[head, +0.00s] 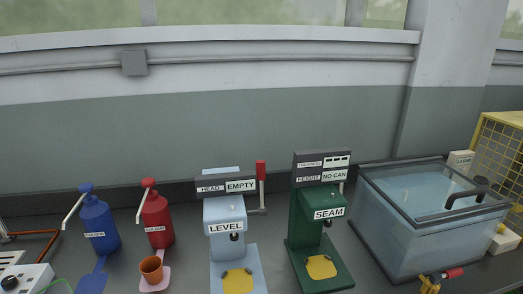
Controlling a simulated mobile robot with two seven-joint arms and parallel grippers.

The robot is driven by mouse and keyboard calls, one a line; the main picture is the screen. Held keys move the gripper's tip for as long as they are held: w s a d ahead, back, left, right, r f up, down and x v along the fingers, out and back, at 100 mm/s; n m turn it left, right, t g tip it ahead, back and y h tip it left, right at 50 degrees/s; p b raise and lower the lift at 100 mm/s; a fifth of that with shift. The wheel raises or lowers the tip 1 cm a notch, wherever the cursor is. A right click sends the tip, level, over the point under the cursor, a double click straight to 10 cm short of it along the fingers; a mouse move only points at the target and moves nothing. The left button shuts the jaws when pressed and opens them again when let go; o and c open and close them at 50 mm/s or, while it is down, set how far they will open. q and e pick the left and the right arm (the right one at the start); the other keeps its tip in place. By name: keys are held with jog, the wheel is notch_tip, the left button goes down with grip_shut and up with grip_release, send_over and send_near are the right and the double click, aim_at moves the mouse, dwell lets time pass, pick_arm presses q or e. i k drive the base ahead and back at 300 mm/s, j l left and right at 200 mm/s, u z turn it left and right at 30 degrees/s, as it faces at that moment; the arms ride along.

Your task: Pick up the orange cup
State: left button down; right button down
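The orange cup (151,269) stands in front of the red pump bottle (157,220), on that bottle's pinkish base plate (154,285) at the lower left of the head view. It looks upright, with its open rim facing up. No gripper is recognisable in the head view, so nothing is seen touching the cup.
A blue pump bottle (98,225) stands left of the red one. A pale blue machine (225,215) and a green machine (318,235) stand to the right, then a glass water tank (420,220). A yellow and red part (440,278) is at the lower right.

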aim_at(151, 268)
jog(key=k+u, duration=0.1)
jog(key=u, duration=0.4)
jog(key=k+j+u, duration=0.1)
jog(key=u, duration=0.35)
jog(key=k+j+u, duration=0.1)
jog(key=j+u, duration=0.15)
jog(key=u, duration=0.25)
